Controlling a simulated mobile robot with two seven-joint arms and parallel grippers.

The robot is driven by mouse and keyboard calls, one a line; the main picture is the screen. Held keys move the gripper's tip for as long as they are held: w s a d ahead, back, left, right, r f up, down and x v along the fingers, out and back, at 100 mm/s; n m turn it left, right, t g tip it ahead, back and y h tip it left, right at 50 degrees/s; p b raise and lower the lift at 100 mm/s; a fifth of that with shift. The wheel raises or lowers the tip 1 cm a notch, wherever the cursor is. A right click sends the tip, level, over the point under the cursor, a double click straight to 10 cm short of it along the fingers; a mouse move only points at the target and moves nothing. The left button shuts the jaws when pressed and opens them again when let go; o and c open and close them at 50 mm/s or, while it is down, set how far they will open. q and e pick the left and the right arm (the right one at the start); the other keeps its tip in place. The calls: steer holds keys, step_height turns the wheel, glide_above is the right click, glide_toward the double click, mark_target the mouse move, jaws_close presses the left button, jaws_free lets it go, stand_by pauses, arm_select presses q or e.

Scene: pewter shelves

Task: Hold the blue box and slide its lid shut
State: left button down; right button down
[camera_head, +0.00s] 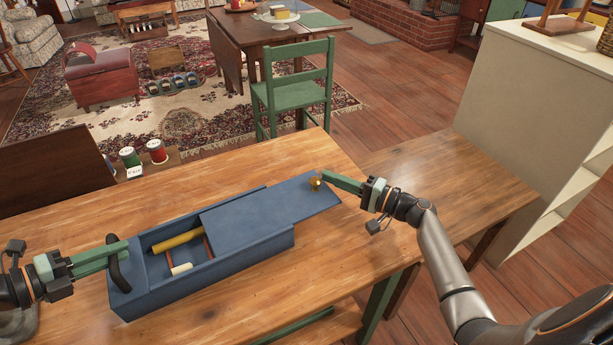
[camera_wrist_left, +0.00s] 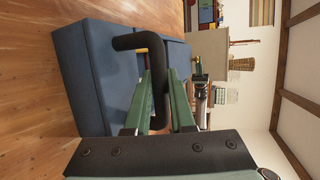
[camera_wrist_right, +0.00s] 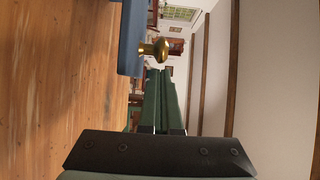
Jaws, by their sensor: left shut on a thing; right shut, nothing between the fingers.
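The blue box (camera_head: 205,285) lies on the wooden table, its left part open. Its blue lid (camera_head: 270,212) covers the right part and sticks out past the box's right end. A brass knob (camera_head: 315,183) stands on the lid's right end; it also shows in the right wrist view (camera_wrist_right: 160,49). My left gripper (camera_head: 122,254) is shut on the black handle (camera_wrist_left: 150,45) at the box's left end. My right gripper (camera_head: 328,178) is shut and empty, its fingertips close beside the knob; I cannot tell whether they touch it. Inside the box are a yellow rod (camera_head: 177,241) and a pale cylinder (camera_head: 181,269).
The wooden table (camera_head: 380,240) is clear in front of the box and to its right. Thread spools (camera_head: 157,152) stand beyond its back left edge. A green chair (camera_head: 300,90) stands behind the table, and a cream shelf unit (camera_head: 520,110) at the right.

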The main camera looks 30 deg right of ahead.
mark_target(296, 198)
arm_select(q)
steer(key=shift+d, duration=0.1)
arm_select(e)
steer(key=a, duration=0.9)
steer(key=s+a, duration=0.1)
steer(key=a, duration=0.4)
steer(key=shift+a, duration=0.15)
steer(key=d, duration=0.2)
steer(key=w+d, duration=0.1)
steer(key=d, duration=0.1)
steer(key=shift+w+d, duration=0.2)
steer(key=shift+d, duration=0.1)
steer(key=v, duration=1)
steer(key=shift+a+f, duration=0.1)
steer(key=shift+a, duration=0.1)
arm_select(q)
steer(key=c, duration=0.7)
jaws_free()
